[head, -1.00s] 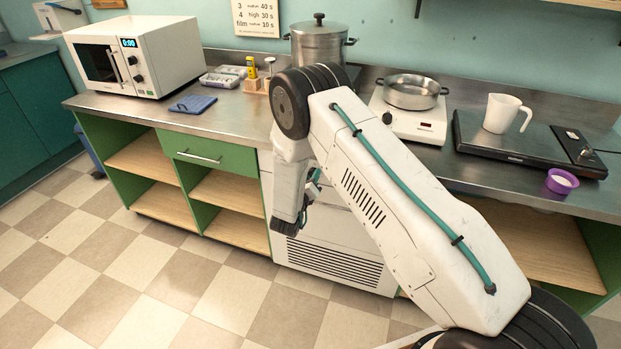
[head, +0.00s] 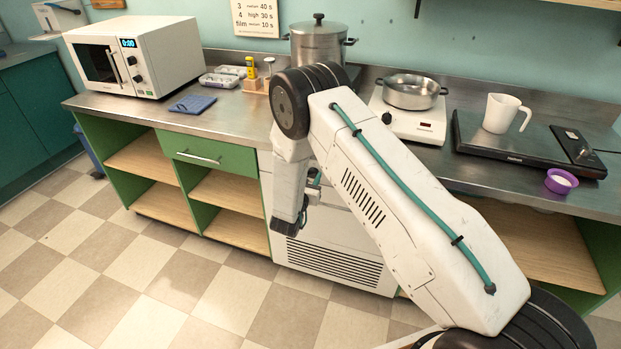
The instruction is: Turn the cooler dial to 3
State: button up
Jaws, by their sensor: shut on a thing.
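The cooler (head: 335,262) is the white unit with a dark slatted vent, built in under the metal counter. Its dial and any numbers around it are hidden behind my arm, so I cannot read the setting. My gripper (head: 311,188) is at the cooler's upper front, mostly hidden by my own wrist and forearm. Only a small part of it shows beside the wrist. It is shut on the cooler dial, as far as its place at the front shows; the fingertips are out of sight.
The counter above carries a microwave (head: 135,58), a large pot (head: 318,42), a white hotplate (head: 408,122) with a pan (head: 411,92), a white mug (head: 503,112) and a purple cup (head: 561,181). Open green shelves flank the cooler. The checkered floor in front is clear.

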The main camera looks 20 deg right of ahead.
dwell(0.4)
jog(key=o, duration=1)
jog(key=shift+c, duration=0.2)
